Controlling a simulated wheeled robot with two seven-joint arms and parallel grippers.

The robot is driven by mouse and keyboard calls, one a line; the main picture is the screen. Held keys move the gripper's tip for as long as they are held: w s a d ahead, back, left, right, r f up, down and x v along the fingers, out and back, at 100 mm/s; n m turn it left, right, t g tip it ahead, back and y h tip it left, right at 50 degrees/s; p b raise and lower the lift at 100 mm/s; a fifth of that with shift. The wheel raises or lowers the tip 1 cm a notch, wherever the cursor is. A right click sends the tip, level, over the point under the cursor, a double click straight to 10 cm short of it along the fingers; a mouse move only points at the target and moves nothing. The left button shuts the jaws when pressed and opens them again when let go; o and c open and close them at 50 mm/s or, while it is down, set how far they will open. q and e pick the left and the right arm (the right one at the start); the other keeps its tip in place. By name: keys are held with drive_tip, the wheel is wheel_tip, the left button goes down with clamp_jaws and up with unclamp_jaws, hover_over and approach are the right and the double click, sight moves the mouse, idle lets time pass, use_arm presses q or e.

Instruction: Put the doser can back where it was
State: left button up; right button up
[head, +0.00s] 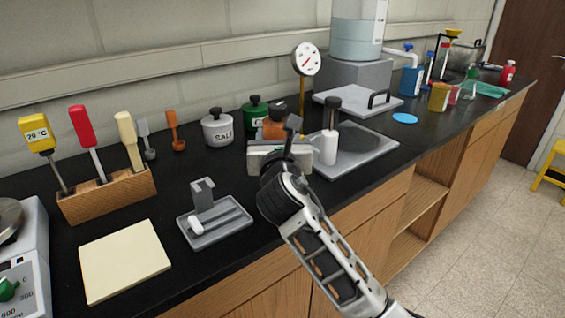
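My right gripper (286,138) reaches in from the lower right over the counter, with its body in front of the grey plate's left edge. A dark grey finger points up and away; the rest of the fingertips are hard to make out. An orange-brown object with a dark top (275,124) shows just behind the gripper; I cannot tell whether it is held. A white cylinder (328,148) stands right of the gripper, at the grey plate (368,150), with a dark knob-like piece above it. I cannot tell which is the doser can. My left gripper is not in view.
A grey tray (222,233) with an upright holder and a cream board (124,262) lie at the front. A wooden block (108,196) holds several utensils. A SALT pot (217,128), green pot (255,112) and dial thermometer (306,60) stand behind. Black counter is bare around the tray.

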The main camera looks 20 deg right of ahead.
drive_tip(key=w+f, duration=0.1)
drive_tip(key=f, duration=0.1)
drive_tip(key=w+d+f+b, duration=0.1)
drive_tip(key=f, duration=0.2)
drive_tip(key=w+d+f, duration=0.1)
drive_tip(key=f, duration=0.2)
drive_tip(key=shift+w, duration=0.2)
drive_tip(key=shift+f, duration=0.15)
drive_tip(key=shift+f, duration=0.1)
drive_tip(key=o, duration=1)
drive_tip(key=shift+o, duration=0.2)
